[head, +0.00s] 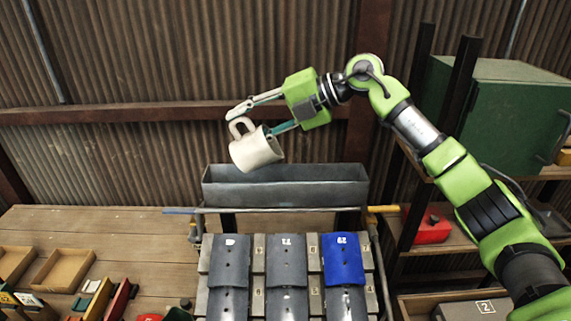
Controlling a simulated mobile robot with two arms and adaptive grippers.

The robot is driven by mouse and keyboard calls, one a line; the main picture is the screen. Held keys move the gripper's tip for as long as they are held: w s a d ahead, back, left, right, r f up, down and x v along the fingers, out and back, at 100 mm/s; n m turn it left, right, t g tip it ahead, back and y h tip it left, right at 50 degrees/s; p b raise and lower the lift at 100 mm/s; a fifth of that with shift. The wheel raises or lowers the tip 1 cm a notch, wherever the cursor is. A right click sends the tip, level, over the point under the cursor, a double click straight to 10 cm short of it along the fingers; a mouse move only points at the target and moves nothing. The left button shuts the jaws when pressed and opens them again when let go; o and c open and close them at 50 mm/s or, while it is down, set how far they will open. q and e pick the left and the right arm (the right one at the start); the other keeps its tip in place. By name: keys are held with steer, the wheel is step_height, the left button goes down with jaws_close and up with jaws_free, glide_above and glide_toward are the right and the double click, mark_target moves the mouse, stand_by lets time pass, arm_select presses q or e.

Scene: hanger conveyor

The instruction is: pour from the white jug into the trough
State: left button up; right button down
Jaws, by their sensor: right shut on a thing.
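The white jug (256,151) is in the air above the left part of the grey trough (285,186). It is tilted, and its handle is on the upper left side. My right gripper (251,119) reaches in from the right and is shut on the jug near its handle and upper rim. The jug is apart from the trough, above its left end. The inside of the jug is hidden, and no stream shows. The inside of the trough is in view only in part. My left gripper does not show.
Below the trough hang several grey plates and one blue plate (343,259) on a rack. A wooden table (110,235) with small trays and boxes lies at left. A shelf with a green cabinet (500,110) and a red box (431,230) stands at right. Corrugated wall is behind.

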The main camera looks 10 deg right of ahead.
steer(key=shift+w+a+r+g+h+p, duration=0.15)
steer(key=shift+a+h+p, duration=0.3)
steer(key=shift+p, duration=0.8)
steer(key=shift+a+f+g+h+p, duration=0.1)
steer(key=shift+a+g+h+p, duration=0.15)
steer(key=shift+h+p, duration=0.7)
steer(key=shift+w+a+r+g+h+p, duration=0.1)
steer(key=shift+a+h+p, duration=0.25)
steer(key=shift+p, duration=1.15)
steer(key=shift+f, duration=0.3)
steer(key=shift+h, duration=0.25)
